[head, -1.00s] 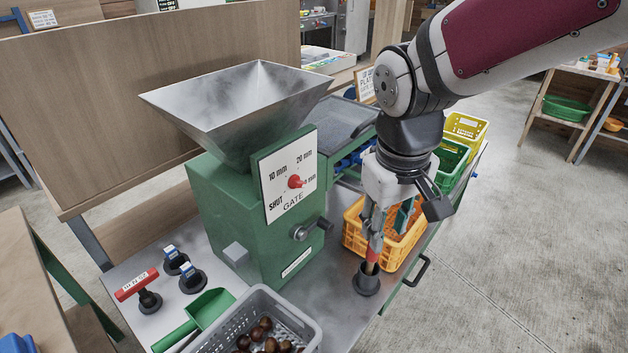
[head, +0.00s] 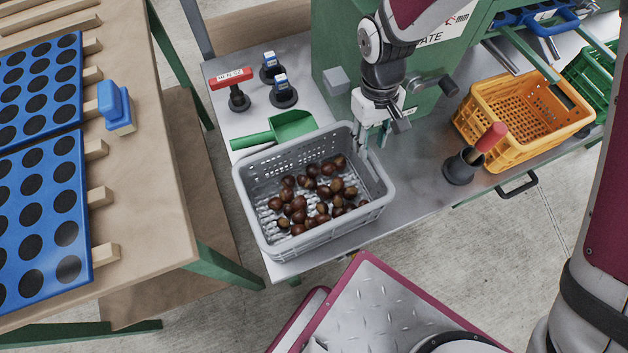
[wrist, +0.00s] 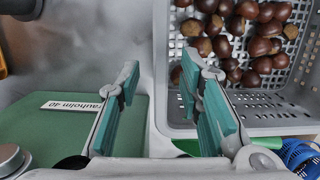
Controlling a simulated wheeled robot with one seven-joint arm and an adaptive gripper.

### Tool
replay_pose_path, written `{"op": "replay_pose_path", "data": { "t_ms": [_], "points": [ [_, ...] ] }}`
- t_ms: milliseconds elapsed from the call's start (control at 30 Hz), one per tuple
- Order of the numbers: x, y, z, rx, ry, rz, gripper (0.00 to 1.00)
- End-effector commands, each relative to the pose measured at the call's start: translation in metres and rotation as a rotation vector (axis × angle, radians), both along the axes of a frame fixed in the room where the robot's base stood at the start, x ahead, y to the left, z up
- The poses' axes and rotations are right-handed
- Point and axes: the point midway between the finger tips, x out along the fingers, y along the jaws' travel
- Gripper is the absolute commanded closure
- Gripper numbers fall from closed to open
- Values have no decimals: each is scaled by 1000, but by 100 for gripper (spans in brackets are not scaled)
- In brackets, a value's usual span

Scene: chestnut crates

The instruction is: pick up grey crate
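The grey crate (head: 262,221) stands on the metal bench in the head view, upright, with several brown chestnuts (head: 315,192) in it. In the wrist view its slotted body fills the upper right, with a side wall (wrist: 161,90) running up the middle. My gripper (head: 372,134) is at the crate's far right corner in the head view, pointing down. In the wrist view my gripper (wrist: 160,72) is open and empty, its two green-padded fingers apart, one on each side of that wall's line. I cannot tell whether the fingertips are below the rim.
A green scoop (head: 284,130) lies close behind the crate. The green machine (head: 335,50) stands behind my gripper. A black holder (head: 460,168) with a red-handled tool (head: 491,137) and an orange crate (head: 520,150) are to the right. Blue trays (head: 42,215) lie on the left table.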

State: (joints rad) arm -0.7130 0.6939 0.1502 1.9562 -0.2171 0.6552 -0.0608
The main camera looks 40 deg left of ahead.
Motion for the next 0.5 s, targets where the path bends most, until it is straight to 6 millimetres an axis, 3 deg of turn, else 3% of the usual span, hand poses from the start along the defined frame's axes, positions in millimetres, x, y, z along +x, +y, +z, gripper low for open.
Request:
{"op": "replay_pose_path", "data": {
  "t_ms": [100,500],
  "points": [
    [-2,-4,-21,-3,1,0,67],
    [-6,-12,-56,-2,2,0,67]
  ]
}}
